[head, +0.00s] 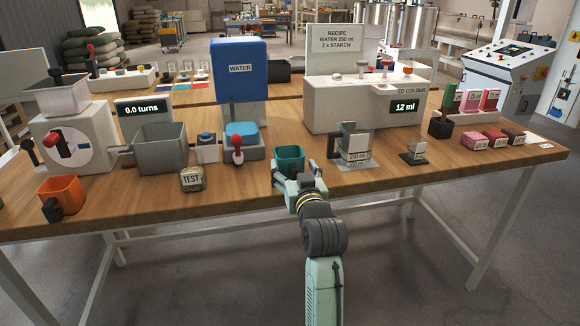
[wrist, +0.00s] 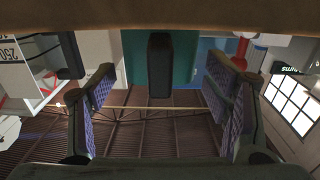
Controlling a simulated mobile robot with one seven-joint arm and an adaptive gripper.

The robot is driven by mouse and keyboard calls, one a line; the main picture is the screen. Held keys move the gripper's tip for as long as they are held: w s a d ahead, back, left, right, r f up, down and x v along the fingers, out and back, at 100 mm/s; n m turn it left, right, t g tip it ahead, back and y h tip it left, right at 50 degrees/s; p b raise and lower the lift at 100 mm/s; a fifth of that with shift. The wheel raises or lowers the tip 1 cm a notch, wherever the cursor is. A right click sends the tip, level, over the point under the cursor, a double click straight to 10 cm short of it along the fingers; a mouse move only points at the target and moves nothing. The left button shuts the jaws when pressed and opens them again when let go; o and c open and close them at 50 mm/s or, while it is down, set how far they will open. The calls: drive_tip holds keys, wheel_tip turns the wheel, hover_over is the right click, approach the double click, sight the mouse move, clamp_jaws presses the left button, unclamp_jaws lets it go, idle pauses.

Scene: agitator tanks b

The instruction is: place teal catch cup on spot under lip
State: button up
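The teal catch cup (head: 289,156) stands on the wooden table, near its front edge. In the wrist view the cup's teal wall (wrist: 133,60) and its dark handle (wrist: 160,65) show at the top centre. My gripper (head: 297,170) is at the near side of the cup, and part of the cup is hidden behind it. In the wrist view the two padded fingers (wrist: 160,100) are wide apart, with the handle lying between them in the picture. Nothing is clamped. I cannot tell which spot is the one under the lip.
A 250 ml jug (head: 357,146) on a grey plate stands close right of the cup. The white colour dispenser (head: 345,105) stands behind.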

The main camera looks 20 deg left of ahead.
clamp_jaws()
idle(0.8)
